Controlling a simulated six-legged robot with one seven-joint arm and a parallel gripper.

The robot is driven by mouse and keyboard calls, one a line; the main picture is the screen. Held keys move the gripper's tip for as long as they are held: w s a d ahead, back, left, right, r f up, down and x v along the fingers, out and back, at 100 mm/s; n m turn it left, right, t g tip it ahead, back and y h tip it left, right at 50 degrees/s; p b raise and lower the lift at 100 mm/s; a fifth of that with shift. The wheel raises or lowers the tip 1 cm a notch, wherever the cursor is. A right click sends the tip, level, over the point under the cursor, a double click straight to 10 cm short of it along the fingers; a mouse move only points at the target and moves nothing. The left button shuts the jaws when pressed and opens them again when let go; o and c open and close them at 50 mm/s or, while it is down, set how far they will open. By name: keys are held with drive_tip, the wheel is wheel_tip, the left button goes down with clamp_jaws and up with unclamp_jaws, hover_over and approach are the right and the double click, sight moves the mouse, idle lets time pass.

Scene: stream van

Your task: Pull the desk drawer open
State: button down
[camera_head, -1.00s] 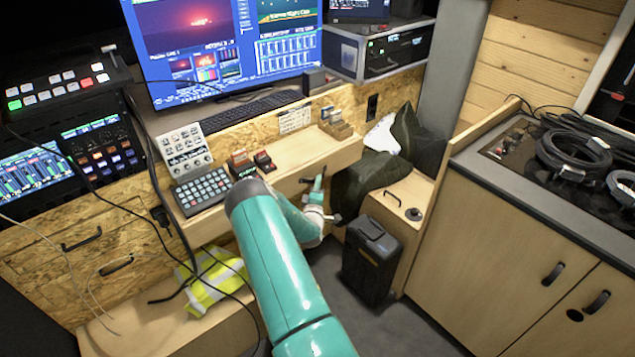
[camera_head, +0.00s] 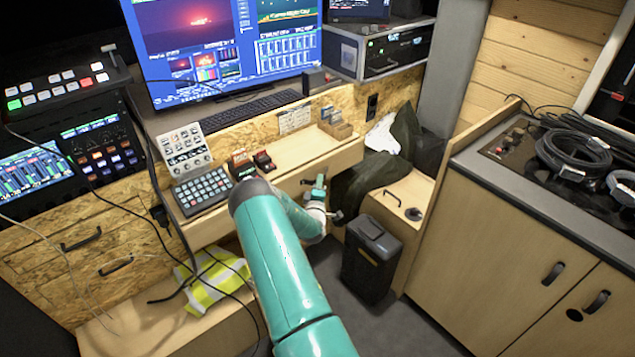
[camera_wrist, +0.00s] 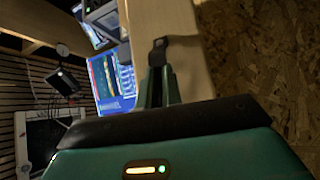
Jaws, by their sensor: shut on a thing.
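The desk drawer front (camera_head: 340,162) is a pale wood panel under the desk top. It looks flush with the desk, but I cannot tell whether there is a small gap. My gripper (camera_head: 319,183) is at this front, below the desk edge, at the end of my teal arm. In the wrist view, my gripper (camera_wrist: 158,75) has its fingers close together on the dark drawer handle (camera_wrist: 159,47). The handle sits on the pale wood front (camera_wrist: 180,28). The fingers hide part of the handle, and my arm hides the left part of the front in the head view.
A keypad (camera_head: 201,191), small card boxes and a keyboard (camera_head: 250,110) lie on the desk. A black bin (camera_head: 371,262) stands on the floor right of my gripper. A dark jacket (camera_head: 362,180) hangs close by. A cabinet (camera_head: 520,240) stands further right, with floor between.

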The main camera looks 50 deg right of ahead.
drive_tip(key=s+a, duration=0.2)
drive_tip(key=s, duration=0.9)
drive_tip(key=shift+a, duration=0.25)
drive_tip(key=c, duration=1.6)
unclamp_jaws()
drive_tip(key=shift+o, duration=0.2)
drive_tip(key=v, duration=1.3)
drive_tip(key=shift+a, duration=0.35)
drive_tip(key=shift+s, duration=0.15)
